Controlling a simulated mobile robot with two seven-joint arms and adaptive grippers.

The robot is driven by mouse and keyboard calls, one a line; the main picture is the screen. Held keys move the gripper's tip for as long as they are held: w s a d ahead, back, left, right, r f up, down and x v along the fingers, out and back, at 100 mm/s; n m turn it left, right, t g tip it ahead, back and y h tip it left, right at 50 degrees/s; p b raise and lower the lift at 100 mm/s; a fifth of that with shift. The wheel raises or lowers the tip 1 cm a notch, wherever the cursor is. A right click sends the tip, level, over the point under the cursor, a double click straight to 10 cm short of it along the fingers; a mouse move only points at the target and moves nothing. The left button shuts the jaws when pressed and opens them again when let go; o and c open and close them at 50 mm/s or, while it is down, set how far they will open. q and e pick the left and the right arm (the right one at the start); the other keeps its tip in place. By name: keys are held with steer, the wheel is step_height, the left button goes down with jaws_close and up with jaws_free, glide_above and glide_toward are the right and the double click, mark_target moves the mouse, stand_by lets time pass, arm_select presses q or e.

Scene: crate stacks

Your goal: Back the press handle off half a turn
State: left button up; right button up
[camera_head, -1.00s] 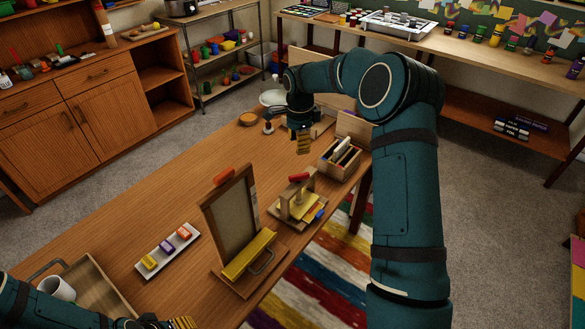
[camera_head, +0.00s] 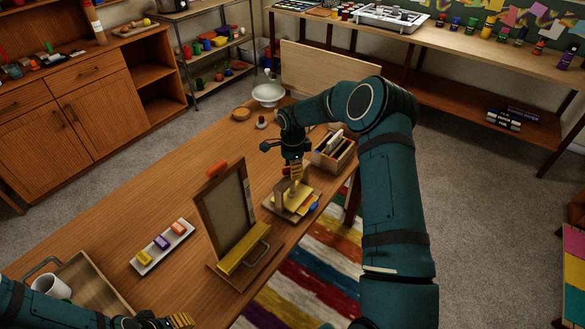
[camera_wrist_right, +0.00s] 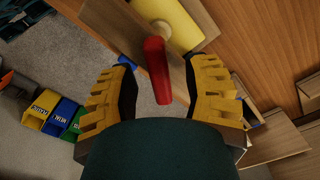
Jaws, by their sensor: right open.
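The small wooden press (camera_head: 292,208) stands near the table's right edge. Its red handle (camera_wrist_right: 156,68) lies between the two yellow fingers of my right gripper (camera_wrist_right: 165,72) in the right wrist view, with a gap on both sides. My right gripper (camera_head: 294,170) is open, pointing down right over the press in the head view, and hides most of the handle there.
A framed screen (camera_head: 226,212) with a yellow bar stands left of the press. A wooden box (camera_head: 335,155) with upright tools stands close behind it on the right. A white tray (camera_head: 160,247) with several coloured blocks and a tray with a mug (camera_head: 50,286) lie further left.

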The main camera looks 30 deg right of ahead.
jaws_close()
arm_select(q)
steer(key=shift+f, duration=0.1)
stand_by(0.4)
